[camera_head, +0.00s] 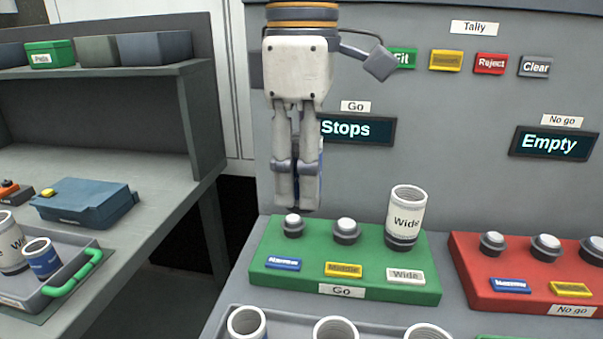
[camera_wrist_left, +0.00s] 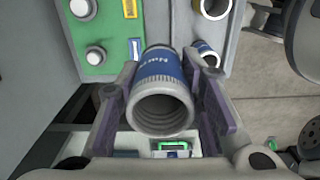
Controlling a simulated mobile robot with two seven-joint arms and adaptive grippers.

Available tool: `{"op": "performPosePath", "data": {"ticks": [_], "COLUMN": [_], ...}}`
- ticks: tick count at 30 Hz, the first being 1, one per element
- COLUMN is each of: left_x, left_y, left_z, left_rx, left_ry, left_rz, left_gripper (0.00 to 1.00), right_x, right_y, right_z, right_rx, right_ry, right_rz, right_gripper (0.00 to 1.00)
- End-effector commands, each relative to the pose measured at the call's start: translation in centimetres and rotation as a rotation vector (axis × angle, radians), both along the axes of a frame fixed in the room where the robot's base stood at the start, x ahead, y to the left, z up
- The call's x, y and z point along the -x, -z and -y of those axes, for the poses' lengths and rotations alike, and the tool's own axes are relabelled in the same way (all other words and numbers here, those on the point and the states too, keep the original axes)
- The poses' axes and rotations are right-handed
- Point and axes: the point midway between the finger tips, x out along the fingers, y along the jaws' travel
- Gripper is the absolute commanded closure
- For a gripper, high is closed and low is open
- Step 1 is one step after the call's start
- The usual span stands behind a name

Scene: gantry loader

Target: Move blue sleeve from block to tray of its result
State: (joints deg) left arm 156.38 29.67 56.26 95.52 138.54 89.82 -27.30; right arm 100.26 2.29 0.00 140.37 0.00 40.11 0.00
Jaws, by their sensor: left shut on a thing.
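My left gripper (camera_head: 297,205) points down above the left part of the green Go block (camera_head: 345,273). It is shut on the blue sleeve, which it mostly hides in the head view. In the left wrist view the blue sleeve (camera_wrist_left: 160,65) sits between the fingers of the left gripper (camera_wrist_left: 160,105), its open ribbed end towards the camera. A white Wide sleeve (camera_head: 406,215) stands on the Go block's right peg; the left and middle pegs are bare. The Go display (camera_head: 358,129) reads "Stops". My right gripper is not in view.
The red No go block (camera_head: 515,270) has bare pegs; its display (camera_head: 555,143) reads "Empty". A grey tray (camera_head: 240,312) with several sleeves lies in front. A green-handled tray (camera_head: 75,255) on the left bench holds Wide and blue sleeves. Tally buttons (camera_head: 490,63) are above.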

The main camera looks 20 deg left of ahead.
Motion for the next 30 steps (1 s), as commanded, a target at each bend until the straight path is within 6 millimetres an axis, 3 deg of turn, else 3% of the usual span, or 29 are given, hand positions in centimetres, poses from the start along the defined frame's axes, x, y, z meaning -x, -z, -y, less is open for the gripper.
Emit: {"op": "performPosePath", "data": {"ticks": [17,30], "left_x": [0.0,0.0], "left_y": [-3.8,-4.0], "left_z": [0.0,0.0], "left_rx": [0.001,0.001], "left_ry": [0.001,0.001], "left_rz": [0.002,0.001], "left_gripper": [1.0,1.0], "right_x": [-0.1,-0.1], "right_y": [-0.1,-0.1], "right_z": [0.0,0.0], "right_rx": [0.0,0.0], "right_ry": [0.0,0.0], "right_rz": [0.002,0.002], "right_gripper": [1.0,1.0]}}
